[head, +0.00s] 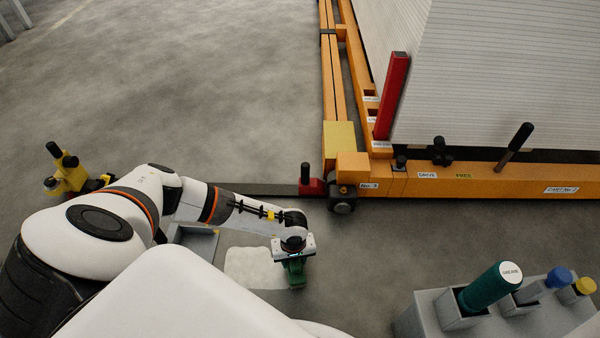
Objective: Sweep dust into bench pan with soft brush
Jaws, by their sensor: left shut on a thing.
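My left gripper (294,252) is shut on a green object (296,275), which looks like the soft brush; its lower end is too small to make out. The brush is at the right edge of a pale patch (250,265), which looks like dust. My right gripper is not in view.
An orange cart frame (440,185) bearing a tall white stack (490,75) stands at the upper right. A grey holder (430,315) with a green grease tube (490,288) is at the lower right. A yellow device (70,175) stands left. Open grey floor lies at the upper left.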

